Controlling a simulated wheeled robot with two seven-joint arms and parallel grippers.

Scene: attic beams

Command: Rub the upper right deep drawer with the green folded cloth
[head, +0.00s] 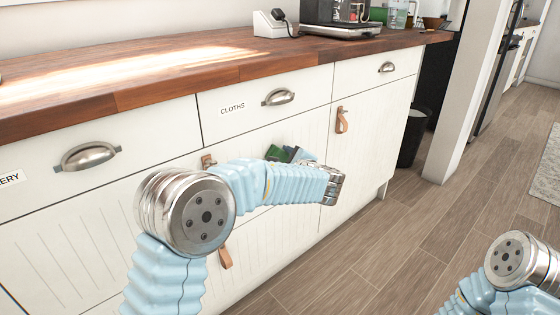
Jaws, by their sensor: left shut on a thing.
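A row of white drawers runs under the wooden worktop. The rightmost upper drawer (362,86) is closed and has a metal cup handle; I cannot tell how deep it is. My left arm reaches across from the lower left, in front of the cabinet. My left gripper (290,154) shows only in part behind my forearm and is shut on the green folded cloth (275,153). The cloth is partly hidden. It is left of and below the rightmost drawer, in front of the panel under the drawer labelled CLOTHS (233,108). My right gripper is out of view.
The wooden worktop (150,72) bears a black coffee machine (340,15) and a white box (270,24) at the back. Leather pulls (341,120) stick out from the lower fronts. A dark bin (414,138) stands past the cabinet's right end. The floor (400,235) to the right is clear.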

